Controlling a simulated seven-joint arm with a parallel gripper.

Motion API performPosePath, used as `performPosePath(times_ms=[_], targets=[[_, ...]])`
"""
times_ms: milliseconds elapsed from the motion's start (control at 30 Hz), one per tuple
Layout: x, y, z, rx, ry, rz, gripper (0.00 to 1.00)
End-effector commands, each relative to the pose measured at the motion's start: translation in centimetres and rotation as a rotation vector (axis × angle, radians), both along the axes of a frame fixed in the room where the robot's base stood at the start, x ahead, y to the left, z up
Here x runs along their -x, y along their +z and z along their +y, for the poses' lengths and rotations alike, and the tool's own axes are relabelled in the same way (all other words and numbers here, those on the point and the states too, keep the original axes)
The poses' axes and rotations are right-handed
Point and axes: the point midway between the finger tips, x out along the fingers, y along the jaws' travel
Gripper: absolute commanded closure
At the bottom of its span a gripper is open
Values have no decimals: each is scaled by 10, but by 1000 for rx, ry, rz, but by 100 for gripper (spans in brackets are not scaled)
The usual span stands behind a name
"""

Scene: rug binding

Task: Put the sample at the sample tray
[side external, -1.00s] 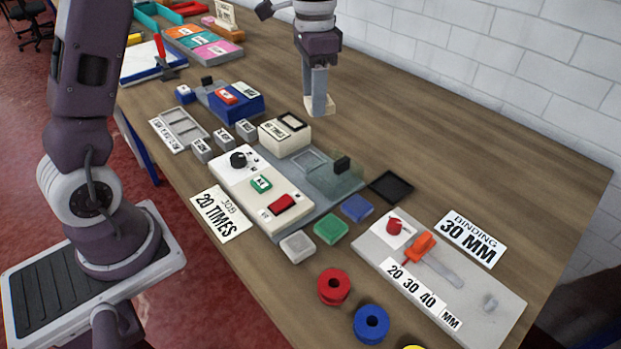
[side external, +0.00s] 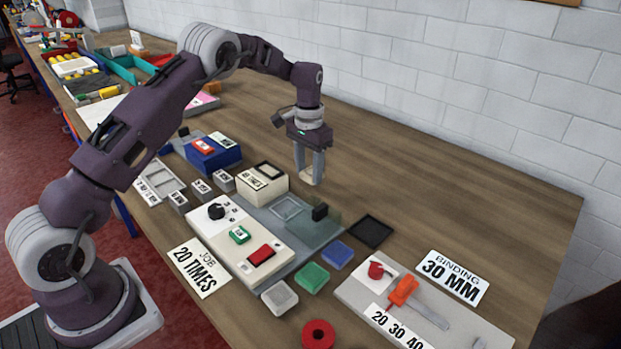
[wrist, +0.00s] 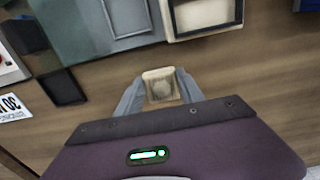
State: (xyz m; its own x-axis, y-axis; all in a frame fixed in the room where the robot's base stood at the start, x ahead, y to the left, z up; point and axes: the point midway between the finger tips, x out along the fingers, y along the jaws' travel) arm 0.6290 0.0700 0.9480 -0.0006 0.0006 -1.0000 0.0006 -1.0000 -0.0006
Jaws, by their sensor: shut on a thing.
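The sample, a small beige block (side external: 310,178), is held between the fingertips of my gripper (side external: 311,173). My gripper is shut on it, pointing down over the table behind the grey machine plate. In the wrist view the sample (wrist: 161,86) sits between both fingers of my gripper (wrist: 160,92). A small, empty black tray (side external: 370,232) lies flat on the wood, right of the machine plate; it appears to be the sample tray. It also shows in the wrist view (wrist: 62,88), left of the sample. The sample is apart from this tray.
A cream box (side external: 262,185) stands left of my gripper. Green (side external: 312,277) and blue (side external: 338,254) pieces lie in front of the tray. Bare wood lies behind it.

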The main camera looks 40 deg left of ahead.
Motion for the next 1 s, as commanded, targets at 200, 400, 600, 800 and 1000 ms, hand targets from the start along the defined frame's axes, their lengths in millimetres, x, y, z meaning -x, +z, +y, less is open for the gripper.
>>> performPosePath(times_ms=[200, 400, 600, 800, 1000], targets=[[0, -31, 0, 1, 0, 0, 94], [0, -31, 0, 1, -1, -1, 94], [0, -33, 0, 1, -1, 0, 34], [0, -33, 0, 1, -1, 0, 34], [0, -21, 0, 0, -1, -3, 34]])
